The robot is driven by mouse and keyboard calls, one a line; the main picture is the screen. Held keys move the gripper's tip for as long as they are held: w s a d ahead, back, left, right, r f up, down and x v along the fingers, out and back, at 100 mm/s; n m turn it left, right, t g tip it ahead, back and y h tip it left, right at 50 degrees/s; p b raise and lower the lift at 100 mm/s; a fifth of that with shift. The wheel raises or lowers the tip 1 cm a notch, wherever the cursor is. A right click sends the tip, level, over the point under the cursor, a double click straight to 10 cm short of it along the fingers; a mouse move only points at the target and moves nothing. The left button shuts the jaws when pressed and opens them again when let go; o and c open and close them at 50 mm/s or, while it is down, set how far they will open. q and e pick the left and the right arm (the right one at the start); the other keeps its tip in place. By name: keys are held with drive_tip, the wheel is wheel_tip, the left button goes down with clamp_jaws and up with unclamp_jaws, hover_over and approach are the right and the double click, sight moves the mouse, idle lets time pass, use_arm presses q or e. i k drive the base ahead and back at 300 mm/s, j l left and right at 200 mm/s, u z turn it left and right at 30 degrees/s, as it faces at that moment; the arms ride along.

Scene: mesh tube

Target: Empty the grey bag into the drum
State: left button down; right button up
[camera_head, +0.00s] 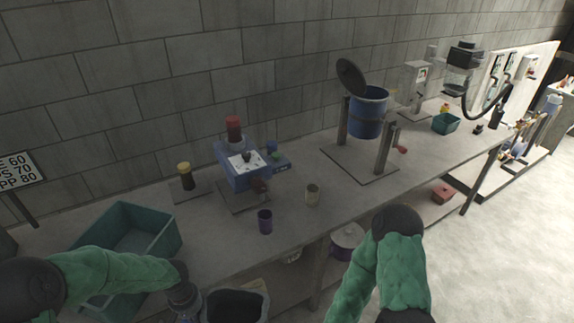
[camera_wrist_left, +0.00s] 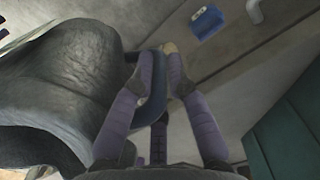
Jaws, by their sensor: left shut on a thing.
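The blue drum (camera_head: 368,112) hangs between two posts of a stand on the bench, its dark round lid (camera_head: 351,77) tilted open. The grey bag (camera_head: 236,304) shows at the bottom edge of the head view, with a dark open mouth, in front of the bench. My left gripper (camera_head: 186,298) is just left of it. In the left wrist view the large dark grey bag (camera_wrist_left: 60,90) fills the left side, and my left gripper's purple fingers (camera_wrist_left: 160,68) are shut around its curved handle. The drum's inside is hidden. My right gripper is out of view.
A green crate (camera_head: 172,241) stands on the bench at left; it shows in the left wrist view (camera_wrist_left: 295,125). A small green bin (camera_head: 446,124) is farther right.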

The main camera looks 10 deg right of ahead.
sight(367, 112)
drive_tip(key=i+l, duration=0.1)
drive_tip(key=l, duration=0.4)
drive_tip(key=i+l+z, duration=0.1)
drive_tip(key=l, duration=0.4)
drive_tip(key=i+l, duration=0.15)
drive_tip(key=l, duration=0.35)
drive_tip(key=i+l+z, duration=0.15)
drive_tip(key=l, duration=0.35)
drive_tip(key=i+l, duration=0.1)
drive_tip(key=l, duration=0.4)
drive_tip(key=i+l+z, duration=0.1)
drive_tip(key=l, duration=0.4)
drive_tip(key=i+l, duration=0.25)
drive_tip(key=l, duration=0.2)
drive_tip(key=i+l+z, duration=0.1)
drive_tip(key=l, duration=0.4)
drive_tip(key=i, duration=0.05)
